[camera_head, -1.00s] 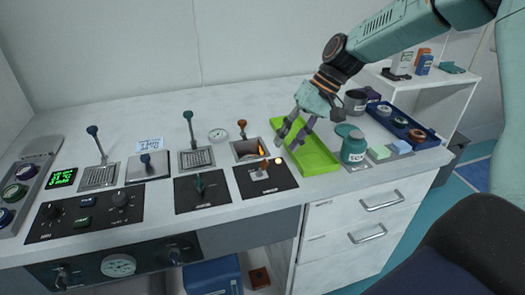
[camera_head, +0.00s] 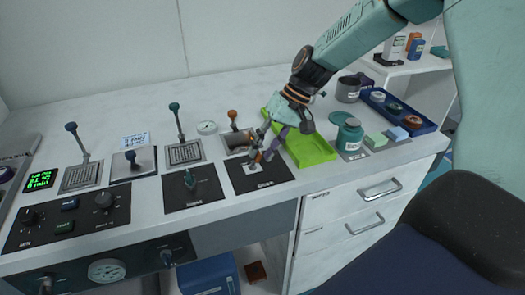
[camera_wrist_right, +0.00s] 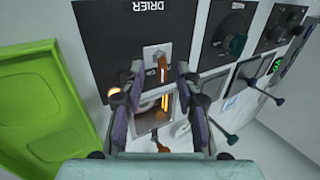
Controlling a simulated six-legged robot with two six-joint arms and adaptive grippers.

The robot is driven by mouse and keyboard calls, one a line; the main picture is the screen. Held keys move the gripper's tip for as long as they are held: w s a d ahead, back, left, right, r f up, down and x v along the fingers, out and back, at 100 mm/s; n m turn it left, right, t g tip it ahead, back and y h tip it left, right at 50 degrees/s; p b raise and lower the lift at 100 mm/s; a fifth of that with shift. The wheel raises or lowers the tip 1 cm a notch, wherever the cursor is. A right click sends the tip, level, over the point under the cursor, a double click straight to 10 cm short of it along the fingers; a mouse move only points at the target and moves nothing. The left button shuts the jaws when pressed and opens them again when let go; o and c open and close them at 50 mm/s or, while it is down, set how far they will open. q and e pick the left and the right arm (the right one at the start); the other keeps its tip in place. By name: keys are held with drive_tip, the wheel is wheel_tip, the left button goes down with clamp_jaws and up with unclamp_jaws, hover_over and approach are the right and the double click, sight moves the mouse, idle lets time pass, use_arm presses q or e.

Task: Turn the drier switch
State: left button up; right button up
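The black drier panel (camera_head: 270,181) lies at the front of the bench, left of the green tray. It also shows in the right wrist view, upside down, with the label DRIER (camera_wrist_right: 145,6). Its switch (camera_wrist_right: 157,54) has a light metal plate and a lever with an orange-brown tip, which lies between my right fingertips in that view. My right gripper (camera_head: 262,152) is over the back of the panel, pointing down. Its two purple-padded fingers stand apart (camera_wrist_right: 155,75), with a gap between them. Whether they touch the lever I cannot tell. My left gripper is not in view.
The lime-green tray (camera_head: 311,150) is just right of my right gripper. A recessed box with an orange glow (camera_head: 237,139) and an orange-knobbed lever (camera_head: 232,115) are behind the panel. A dark panel with a green knob (camera_head: 191,192) is left. A teal jar (camera_head: 350,135) stands further right.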

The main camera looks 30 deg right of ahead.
drive_tip(key=shift+a+f, duration=0.1)
drive_tip(key=shift+a, duration=0.2)
